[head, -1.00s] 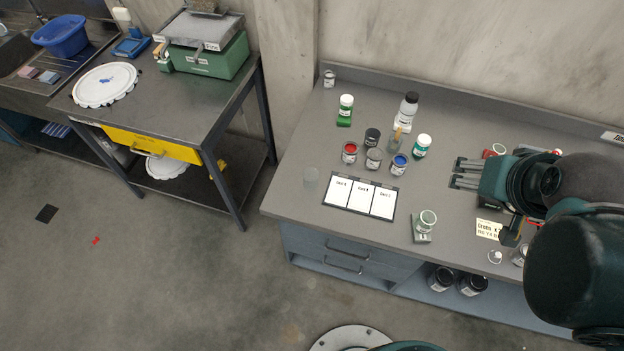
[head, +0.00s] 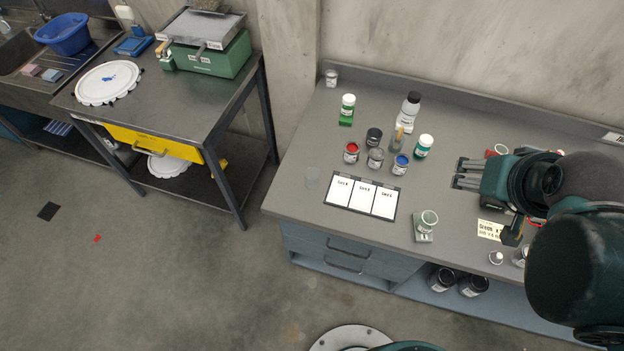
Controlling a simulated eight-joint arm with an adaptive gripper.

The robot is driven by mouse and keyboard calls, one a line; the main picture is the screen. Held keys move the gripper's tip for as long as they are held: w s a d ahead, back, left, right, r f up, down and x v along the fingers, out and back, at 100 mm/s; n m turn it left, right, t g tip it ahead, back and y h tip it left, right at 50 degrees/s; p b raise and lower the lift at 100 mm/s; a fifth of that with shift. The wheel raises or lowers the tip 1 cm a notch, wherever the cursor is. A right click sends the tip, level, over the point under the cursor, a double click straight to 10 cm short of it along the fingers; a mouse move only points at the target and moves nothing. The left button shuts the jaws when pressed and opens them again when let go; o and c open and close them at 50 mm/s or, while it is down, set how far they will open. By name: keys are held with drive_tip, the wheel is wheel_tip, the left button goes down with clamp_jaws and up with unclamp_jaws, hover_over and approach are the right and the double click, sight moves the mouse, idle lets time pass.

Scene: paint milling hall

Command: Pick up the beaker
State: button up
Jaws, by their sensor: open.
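The card tray (head: 361,196) holds three white cards. Open cans, red (head: 351,152), grey (head: 375,158) and blue (head: 400,164), stand behind it with several bottles. The bench's front left corner is clear.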

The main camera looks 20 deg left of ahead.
drive_tip(key=n+g+b, duration=0.6)
drive_tip(key=n+g, duration=0.1)
drive_tip(key=n, duration=1.3)
hover_over(312, 168)
drive_tip(key=s+d, duration=0.1)
drive_tip(key=s, duration=0.1)
wheel_tip(312, 168, down, 28)
drive_tip(key=shift+s+a+f, duration=0.2)
drive_tip(key=shift+s+f, duration=0.1)
drive_tip(key=shift+f, duration=0.15)
drive_tip(key=shift+f, duration=0.1)
drive_tip(key=shift+f, duration=1.2)
drive_tip(key=shift+f, duration=0.15)
